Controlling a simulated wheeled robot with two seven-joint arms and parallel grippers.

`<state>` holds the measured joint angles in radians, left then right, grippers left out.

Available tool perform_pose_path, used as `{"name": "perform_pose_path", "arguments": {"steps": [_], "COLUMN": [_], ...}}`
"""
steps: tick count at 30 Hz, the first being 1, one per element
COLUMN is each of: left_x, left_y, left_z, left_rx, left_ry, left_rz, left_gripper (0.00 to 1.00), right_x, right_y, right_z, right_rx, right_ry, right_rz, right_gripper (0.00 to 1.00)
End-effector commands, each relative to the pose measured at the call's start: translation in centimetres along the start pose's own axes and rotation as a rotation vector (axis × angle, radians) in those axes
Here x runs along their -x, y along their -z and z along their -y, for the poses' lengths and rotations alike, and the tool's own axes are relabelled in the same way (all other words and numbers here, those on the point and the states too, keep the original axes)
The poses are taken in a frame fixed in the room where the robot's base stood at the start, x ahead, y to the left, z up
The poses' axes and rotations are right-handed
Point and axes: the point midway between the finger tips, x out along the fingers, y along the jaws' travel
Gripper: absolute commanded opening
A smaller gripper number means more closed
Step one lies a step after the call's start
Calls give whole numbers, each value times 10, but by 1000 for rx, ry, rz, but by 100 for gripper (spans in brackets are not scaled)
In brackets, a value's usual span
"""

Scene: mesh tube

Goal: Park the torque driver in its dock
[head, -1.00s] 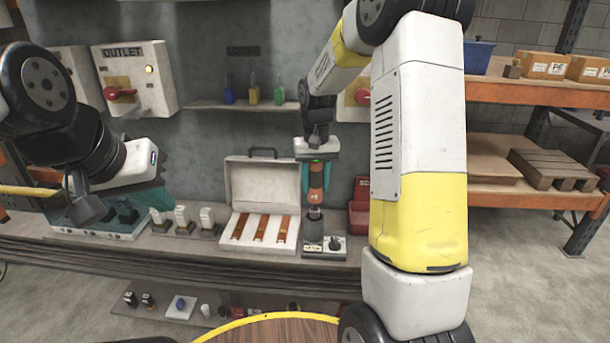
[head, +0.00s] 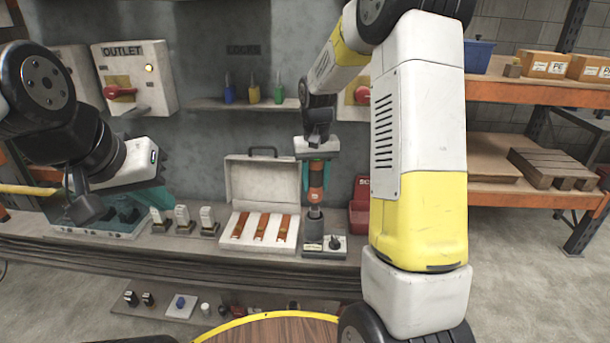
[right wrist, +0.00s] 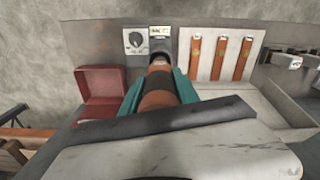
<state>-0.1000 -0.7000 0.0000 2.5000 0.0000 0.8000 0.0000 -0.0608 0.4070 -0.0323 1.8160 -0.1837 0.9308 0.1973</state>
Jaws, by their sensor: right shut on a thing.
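The torque driver (head: 316,194), orange with grey and dark bands, stands upright between the teal fingers of my right gripper (head: 316,174), which is shut on it. It also shows in the right wrist view (right wrist: 158,97), pointing away from the hand. The dock (head: 313,232) is a dark grey cup on the bench, directly beneath the driver. The driver's lower end meets the cup's mouth; how deep it sits I cannot tell. In the right wrist view the dock (right wrist: 159,60) is partly hidden behind the driver. My left gripper (head: 135,200) hangs at the left, its fingers partly hidden.
A dial box (head: 335,243) stands right beside the dock. An open white case (head: 262,190) with orange-brown strips lies to its left, and a red box (head: 360,205) to its right. Several white-topped switches (head: 182,217) stand further left.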

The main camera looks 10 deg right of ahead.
Motion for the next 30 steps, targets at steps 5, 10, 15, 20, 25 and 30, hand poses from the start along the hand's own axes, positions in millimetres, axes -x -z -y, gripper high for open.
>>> {"name": "perform_pose_path", "arguments": {"steps": [5,10,15,20,25,30], "left_x": [0,0,0,0,0,0], "left_y": [0,0,0,0,0,0], "left_z": [0,0,0,0,0,0], "left_rx": [0,0,0,0,0,0], "left_ry": [0,0,0,0,0,0], "left_rz": [0,0,0,0,0,0], "left_gripper": [0,0,0,0,0,0], "right_x": [-2,-4,-5,-7,-9,-11], "right_y": [0,0,0,1,1,1], "right_z": [0,0,0,0,0,0], "right_rx": [0,0,0,0,0,0], "right_ry": [0,0,0,0,0,0], "right_rz": [-1,-1,-1,-2,-2,-2], "right_gripper": [0,0,0,0,0,0]}}
